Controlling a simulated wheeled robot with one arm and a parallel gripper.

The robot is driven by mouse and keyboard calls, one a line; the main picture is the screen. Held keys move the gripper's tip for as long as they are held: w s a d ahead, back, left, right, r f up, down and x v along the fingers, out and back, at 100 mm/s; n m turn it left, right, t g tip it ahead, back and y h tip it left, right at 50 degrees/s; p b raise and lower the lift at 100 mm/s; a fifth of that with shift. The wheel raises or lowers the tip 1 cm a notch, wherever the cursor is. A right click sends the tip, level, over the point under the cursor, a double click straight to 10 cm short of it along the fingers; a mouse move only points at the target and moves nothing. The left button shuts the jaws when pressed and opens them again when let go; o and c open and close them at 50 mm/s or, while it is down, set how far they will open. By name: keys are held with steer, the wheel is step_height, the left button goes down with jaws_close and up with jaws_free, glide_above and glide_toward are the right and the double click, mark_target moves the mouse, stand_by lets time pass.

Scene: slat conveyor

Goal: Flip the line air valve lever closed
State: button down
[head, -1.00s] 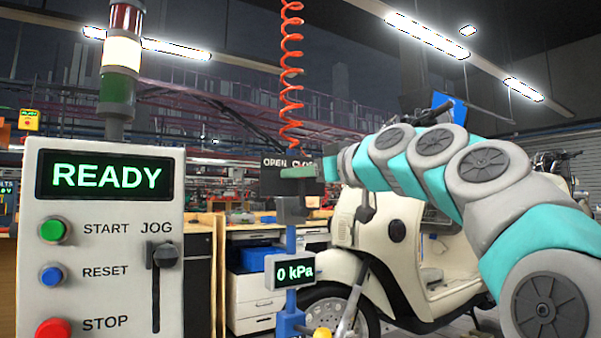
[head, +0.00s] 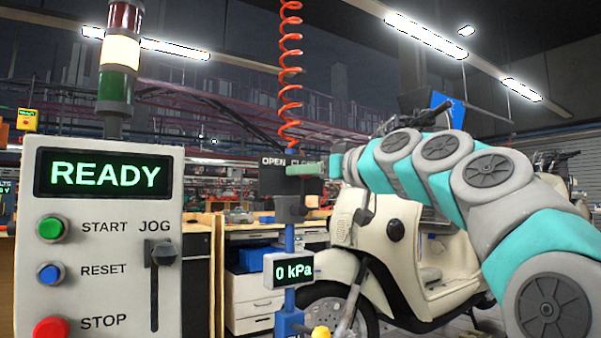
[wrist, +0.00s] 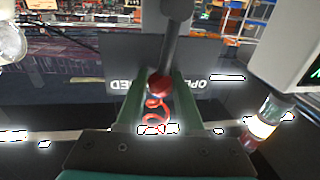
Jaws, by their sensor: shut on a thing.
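The air valve (head: 290,208) is a dark block on a blue post, under a plate (head: 272,178) lettered OPEN and CLOSED, partly covered by my gripper. The grey valve lever (wrist: 175,40) with its red knob (wrist: 159,84) shows in the wrist view, which is upside down. My gripper (head: 306,171) reaches in from the right in the head view. In the wrist view its green fingers (wrist: 158,92) are shut on the lever at the knob. The knob is between the words OPEN and CLOSED. The lever is not clear in the head view.
A pressure display (head: 293,270) below the valve reads 0 kPa. A control box (head: 105,250) reading READY stands at the left with a signal tower (head: 121,50). A red coiled hose (head: 291,75) hangs above the valve. A cream scooter (head: 400,250) stands behind my arm.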

steer(key=shift+w+d+f+m+t, duration=0.15)
steer(key=shift+w+d+f+m, duration=0.3)
steer(key=shift+m, duration=0.7)
steer(key=shift+w+d+f+m+t, duration=0.25)
steer(key=shift+d+m, duration=0.4)
steer(key=shift+m, duration=0.55)
steer(key=shift+w+d+f+m+t, duration=0.15)
steer(key=shift+w+d+m, duration=0.35)
steer(key=shift+m, duration=0.65)
steer(key=shift+d+f, duration=0.1)
steer(key=c, duration=0.5)
jaws_free()
steer(key=shift+c, duration=0.2)
steer(key=shift+s+d, duration=0.1)
steer(key=shift+s, duration=0.05)
steer(key=b+v, duration=0.1)
steer(key=v, duration=0.6)
steer(key=shift+s+d, duration=0.2)
steer(key=shift+s, duration=0.05)
steer(key=shift+f, duration=0.1)
